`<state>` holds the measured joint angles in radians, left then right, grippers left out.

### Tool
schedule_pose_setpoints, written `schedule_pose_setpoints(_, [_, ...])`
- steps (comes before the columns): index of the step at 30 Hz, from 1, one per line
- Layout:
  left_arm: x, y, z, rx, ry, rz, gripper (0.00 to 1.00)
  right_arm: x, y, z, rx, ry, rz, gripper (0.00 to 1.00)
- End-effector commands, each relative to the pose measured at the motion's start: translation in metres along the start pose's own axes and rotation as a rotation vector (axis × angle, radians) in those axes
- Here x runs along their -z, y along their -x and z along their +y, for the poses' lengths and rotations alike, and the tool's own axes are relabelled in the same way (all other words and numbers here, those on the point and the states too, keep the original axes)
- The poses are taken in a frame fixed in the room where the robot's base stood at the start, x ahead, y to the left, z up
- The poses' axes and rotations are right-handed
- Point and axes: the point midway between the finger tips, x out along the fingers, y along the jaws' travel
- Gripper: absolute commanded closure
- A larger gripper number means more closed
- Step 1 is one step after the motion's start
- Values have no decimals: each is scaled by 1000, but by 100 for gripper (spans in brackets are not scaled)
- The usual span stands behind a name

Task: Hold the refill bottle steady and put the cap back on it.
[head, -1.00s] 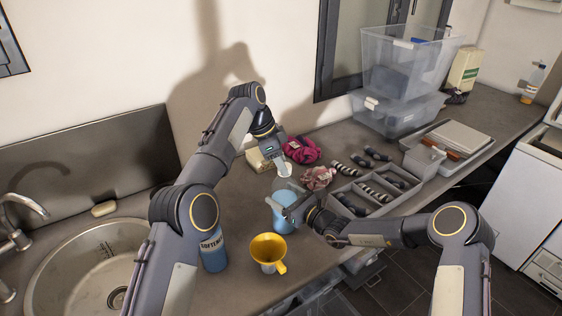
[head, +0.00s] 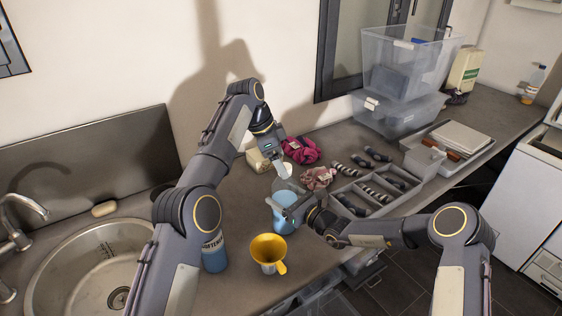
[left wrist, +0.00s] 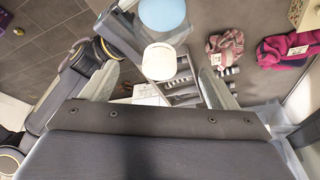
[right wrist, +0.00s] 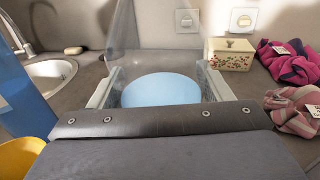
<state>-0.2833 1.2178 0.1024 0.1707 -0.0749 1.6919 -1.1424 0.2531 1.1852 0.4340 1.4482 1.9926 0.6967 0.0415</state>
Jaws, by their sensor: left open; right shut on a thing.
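The refill bottle (head: 283,199) stands on the counter, clear above and pale blue below. The blue shows between the fingers in the right wrist view (right wrist: 160,90). My right gripper (head: 291,212) is shut on the bottle's side. The white cap (left wrist: 159,61) is at the bottle's top end in the left wrist view; I cannot tell whether it is fully seated. My left gripper (head: 283,166) is above the bottle, pointing down, with its fingers open on either side of the cap. In the head view the gripper partly hides the cap.
A yellow funnel (head: 268,249) and a blue softener bottle (head: 214,257) stand in front; my left arm partly hides the softener. A divided tray (head: 368,190) with rolled socks lies to the right. Pink cloth (head: 302,150) and a small box (head: 257,160) lie behind. The sink (head: 85,270) is left.

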Motion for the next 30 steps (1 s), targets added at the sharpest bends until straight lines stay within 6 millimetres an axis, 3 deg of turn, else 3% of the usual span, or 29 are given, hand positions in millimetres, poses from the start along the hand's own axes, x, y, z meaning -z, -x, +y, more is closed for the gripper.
schedule_pose_setpoints(7, [0, 20, 1, 4, -1, 2, 19, 1, 0, 1, -2, -2, 1, 91])
schedule_pose_setpoints(17, [-28, 31, 0, -2, 2, -1, 19, 1, 0, 1, -2, -2, 1, 91])
schedule_pose_setpoints(24, [-74, 50, 0, -1, 3, -1, 19, 1, 0, 1, -1, -1, 1, 91])
schedule_pose_setpoints(30, [-102, 61, 0, -1, 1, -1, 19, 1, 0, 1, -1, -1, 1, 91])
